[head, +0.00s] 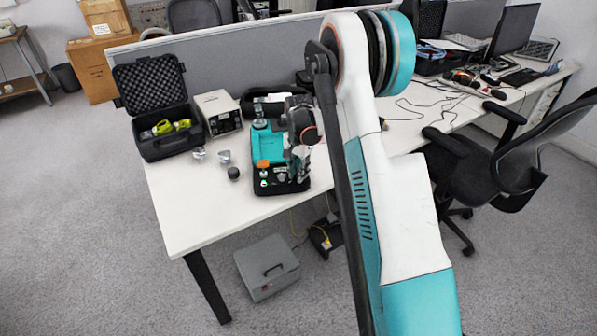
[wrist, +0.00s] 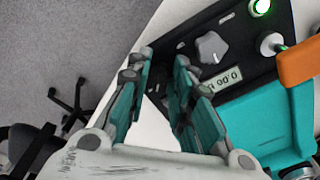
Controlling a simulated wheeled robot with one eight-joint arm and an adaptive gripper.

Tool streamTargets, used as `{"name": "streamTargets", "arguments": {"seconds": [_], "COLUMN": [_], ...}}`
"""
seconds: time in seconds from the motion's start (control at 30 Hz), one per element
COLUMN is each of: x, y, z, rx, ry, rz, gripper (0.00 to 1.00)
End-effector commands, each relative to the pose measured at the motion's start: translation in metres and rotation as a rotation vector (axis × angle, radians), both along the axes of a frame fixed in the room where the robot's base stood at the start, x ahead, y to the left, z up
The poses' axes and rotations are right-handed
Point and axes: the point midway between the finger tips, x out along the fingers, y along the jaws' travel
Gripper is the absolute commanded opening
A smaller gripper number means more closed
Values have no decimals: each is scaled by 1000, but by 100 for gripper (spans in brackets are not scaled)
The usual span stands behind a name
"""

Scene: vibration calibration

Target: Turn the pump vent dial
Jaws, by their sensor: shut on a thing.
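The pump is a teal and black unit (head: 268,143) on the white table. Its black front panel also shows in the wrist view (wrist: 245,60). A grey winged dial (wrist: 210,47) is on that panel, next to a small display (wrist: 222,82). My gripper (wrist: 162,60) has its two fingers over the panel's edge, to the left of this dial in the wrist view. The fingers are partly closed, and what they grip cannot be made out between them. In the head view my gripper (head: 297,168) is low over the pump's right side, where it hides part of the panel.
An orange block (wrist: 300,62) and a lit green button (wrist: 260,7) are on the pump. An open black case (head: 160,145), a white box (head: 220,112) and small metal parts (head: 224,156) stand to the left. The table's front left is clear. An office chair (head: 500,170) is at right.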

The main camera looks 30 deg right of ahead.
Motion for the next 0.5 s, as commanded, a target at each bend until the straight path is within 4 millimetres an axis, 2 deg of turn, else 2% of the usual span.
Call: {"name": "streamTargets", "arguments": {"seconds": [0.17, 0.2, 0.23, 0.5], "x": [0, 0, 0, 0], "y": [0, 0, 0, 0], "z": [0, 0, 0, 0], "rx": [0, 0, 0, 0], "ry": [-1, -1, -1, 0], "rz": [1, 1, 1, 1], "gripper": [0, 25, 28, 28]}}
